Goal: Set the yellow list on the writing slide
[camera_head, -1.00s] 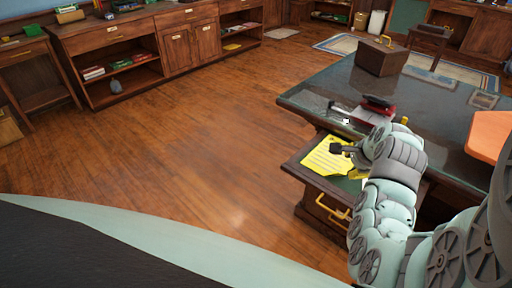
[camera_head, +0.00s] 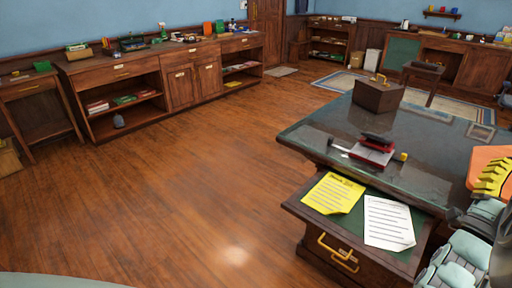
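The yellow list (camera_head: 333,193) lies on the writing slide (camera_head: 359,213), a pulled-out, green-topped board at the front of the desk. It lies on the left part of the slide, with its left edge close to the slide's wooden rim. A white list (camera_head: 388,222) lies beside it on the right.
The dark desk (camera_head: 437,160) carries a red and black stapler-like item (camera_head: 374,150), a brown box (camera_head: 378,95) and an orange item (camera_head: 489,160) at the right. A ridged yellow shape (camera_head: 491,178) is beside it. Open wood floor (camera_head: 200,190) lies to the left.

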